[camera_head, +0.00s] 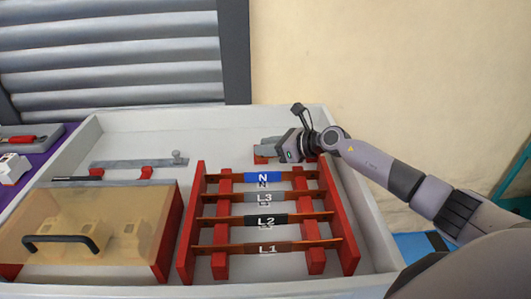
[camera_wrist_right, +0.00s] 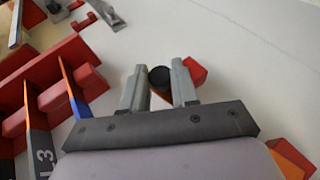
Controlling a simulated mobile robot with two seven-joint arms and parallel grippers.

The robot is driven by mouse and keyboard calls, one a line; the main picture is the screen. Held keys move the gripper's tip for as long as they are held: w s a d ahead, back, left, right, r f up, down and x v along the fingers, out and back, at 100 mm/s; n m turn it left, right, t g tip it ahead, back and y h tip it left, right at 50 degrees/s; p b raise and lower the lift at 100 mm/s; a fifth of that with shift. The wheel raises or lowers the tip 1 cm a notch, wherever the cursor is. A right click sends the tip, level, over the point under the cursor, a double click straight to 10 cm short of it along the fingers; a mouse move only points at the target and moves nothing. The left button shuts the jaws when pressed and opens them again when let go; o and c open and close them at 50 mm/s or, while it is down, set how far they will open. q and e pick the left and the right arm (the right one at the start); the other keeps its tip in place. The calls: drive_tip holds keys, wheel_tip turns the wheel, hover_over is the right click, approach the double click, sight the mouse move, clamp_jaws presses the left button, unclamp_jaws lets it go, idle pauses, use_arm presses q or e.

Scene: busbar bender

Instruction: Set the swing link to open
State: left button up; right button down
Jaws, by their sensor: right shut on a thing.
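My right gripper (camera_head: 264,148) reaches in from the right, behind the labelled bars. In the right wrist view its two grey fingers (camera_wrist_right: 158,84) are closed on a round black knob (camera_wrist_right: 159,77). A small copper-coloured piece shows between the fingers below the knob; it looks like part of the swing link, mostly hidden by my gripper. A red block (camera_wrist_right: 196,72) lies just beyond the right finger, and a red block (camera_head: 261,159) also shows under the fingers in the head view. The link's exact angle cannot be told. My left gripper is not in view.
Red supports (camera_head: 190,222) carry copper bars labelled N, L3, L2 and L1 in front of my gripper. A grey flat bar (camera_head: 135,163) with a knob lies at the back left. A clear cover (camera_head: 120,205) with a black handle stands at the left. The back tray floor is mostly clear.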

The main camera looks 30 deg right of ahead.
drive_tip(key=shift+s, duration=0.25)
drive_tip(key=c, duration=0.9)
unclamp_jaws()
drive_tip(key=shift+o, duration=0.2)
drive_tip(key=shift+s, duration=0.15)
drive_tip(key=v, duration=0.7)
drive_tip(key=shift+b, duration=0.3)
drive_tip(key=shift+d+r, duration=0.1)
